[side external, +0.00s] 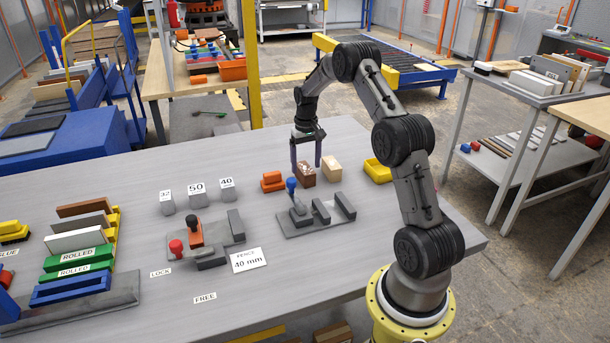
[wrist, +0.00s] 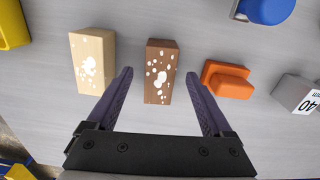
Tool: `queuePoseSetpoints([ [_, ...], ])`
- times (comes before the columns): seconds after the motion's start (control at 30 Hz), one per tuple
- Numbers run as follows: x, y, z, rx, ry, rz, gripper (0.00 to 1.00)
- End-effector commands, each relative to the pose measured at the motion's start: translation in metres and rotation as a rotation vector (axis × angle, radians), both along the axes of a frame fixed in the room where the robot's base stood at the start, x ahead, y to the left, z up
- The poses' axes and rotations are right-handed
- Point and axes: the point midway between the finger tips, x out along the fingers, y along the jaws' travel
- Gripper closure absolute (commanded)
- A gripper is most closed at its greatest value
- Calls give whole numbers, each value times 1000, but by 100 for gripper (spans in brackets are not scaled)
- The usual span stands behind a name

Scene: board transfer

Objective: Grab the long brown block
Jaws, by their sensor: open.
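A brown block with white specks (side external: 306,176) lies on the grey table below my gripper; it also shows in the wrist view (wrist: 160,70). My gripper (side external: 306,167) is open and points down, one finger on each side of this block. In the wrist view my gripper's fingertips (wrist: 158,75) have a gap to the block on both sides. How high the tips are above the table is hard to tell. A longer brown board (side external: 84,209) lies in the rack at the far left, away from my gripper.
A pale wood block (wrist: 93,62) with white specks lies beside the brown one, and an orange block (wrist: 227,80) on its other side. A grey fixture with a blue knob (side external: 291,185) stands in front. A yellow bin (side external: 377,171) is to the right.

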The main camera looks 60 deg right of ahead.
Motion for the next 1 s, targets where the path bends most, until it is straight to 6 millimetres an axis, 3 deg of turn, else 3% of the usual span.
queuePoseSetpoints([
  [0.13,0,0,-14,1,1,0,15],
  [0.4,0,0,-16,-1,-1,0,17],
  [0.87,0,0,-15,-1,-1,0,100],
  [1.0,0,0,-15,-2,-2,0,100],
])
